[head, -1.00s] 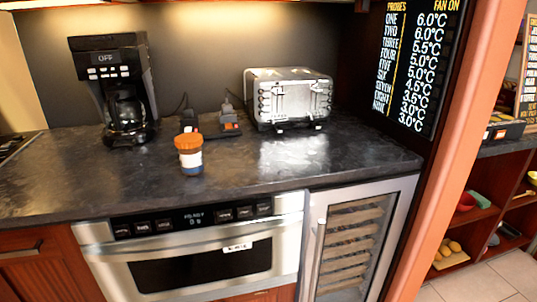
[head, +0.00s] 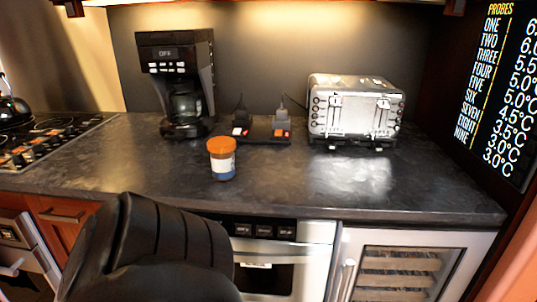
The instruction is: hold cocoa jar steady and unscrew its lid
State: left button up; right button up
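The cocoa jar (head: 222,167) stands upright on the dark countertop, left of the middle in the head view. It has a white label and a blue band near its base. Its orange-brown lid (head: 221,146) sits on top. A black arm part of mine rises at the lower left, in front of the counter and the drawer front. Neither gripper's fingers can be made out, and nothing touches the jar.
A coffee maker (head: 177,85) stands behind the jar to the left. A power strip with plugs (head: 262,131) lies behind it to the right, then a silver toaster (head: 355,108). A stovetop (head: 45,140) is far left. The counter (head: 290,190) right of the jar is clear.

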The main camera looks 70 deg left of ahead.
aim_at(223, 166)
jog(key=i, duration=0.55)
jog(key=u, duration=1.15)
